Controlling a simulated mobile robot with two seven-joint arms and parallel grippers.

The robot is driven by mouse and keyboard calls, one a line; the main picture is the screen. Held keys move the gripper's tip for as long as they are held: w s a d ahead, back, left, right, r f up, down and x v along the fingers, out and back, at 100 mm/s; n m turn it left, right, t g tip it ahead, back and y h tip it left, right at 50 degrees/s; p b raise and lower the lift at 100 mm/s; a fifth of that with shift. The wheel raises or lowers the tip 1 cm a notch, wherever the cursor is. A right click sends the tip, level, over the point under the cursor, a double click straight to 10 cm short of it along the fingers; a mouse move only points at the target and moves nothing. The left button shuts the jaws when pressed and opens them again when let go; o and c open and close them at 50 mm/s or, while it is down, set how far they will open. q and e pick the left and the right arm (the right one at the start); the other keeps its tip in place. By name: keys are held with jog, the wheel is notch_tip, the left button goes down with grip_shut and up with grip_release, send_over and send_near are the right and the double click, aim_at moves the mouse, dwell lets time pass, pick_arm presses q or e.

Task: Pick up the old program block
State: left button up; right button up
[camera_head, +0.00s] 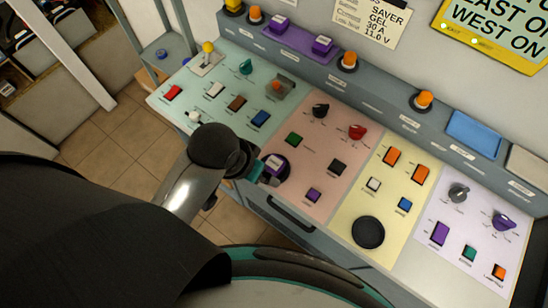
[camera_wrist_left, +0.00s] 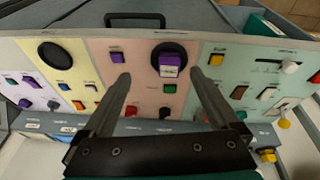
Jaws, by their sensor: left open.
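A purple block with a pale label (camera_head: 273,163) sits in a round black socket on the pink panel section. It also shows in the left wrist view (camera_wrist_left: 169,64), ahead of and between the fingertips. I take it as the old program block. My left gripper (camera_wrist_left: 161,76) is open, its two fingers apart with nothing between them. In the head view my left wrist hides most of the gripper, and part of the socket is covered. I cannot tell how far the fingertips are from the block. My right gripper is not in view.
Two similar purple blocks (camera_head: 279,22) (camera_head: 322,44) stand on a purple tray (camera_head: 297,42) on the back ledge. Knobs and buttons surround the socket, including a red knob (camera_head: 357,131) and a small purple button (camera_head: 313,194). A dark handle (camera_head: 290,214) is on the front below the panel.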

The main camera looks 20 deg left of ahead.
aim_at(274, 163)
pick_arm(q)
jog(key=w+d+r+m+g+y, duration=0.1)
jog(key=w+d+r+g+y, duration=0.15)
jog(key=w, duration=0.65)
jog(key=shift+g+h, duration=0.25)
jog(key=shift+h, duration=0.2)
jog(key=f, duration=0.9)
jog(key=a+f, duration=0.1)
jog(key=f, duration=0.4)
jog(key=shift+s+b, duration=0.3)
jog(key=shift+c, duration=0.2)
jog(key=c, duration=1.5)
jog(key=shift+o, duration=0.2)
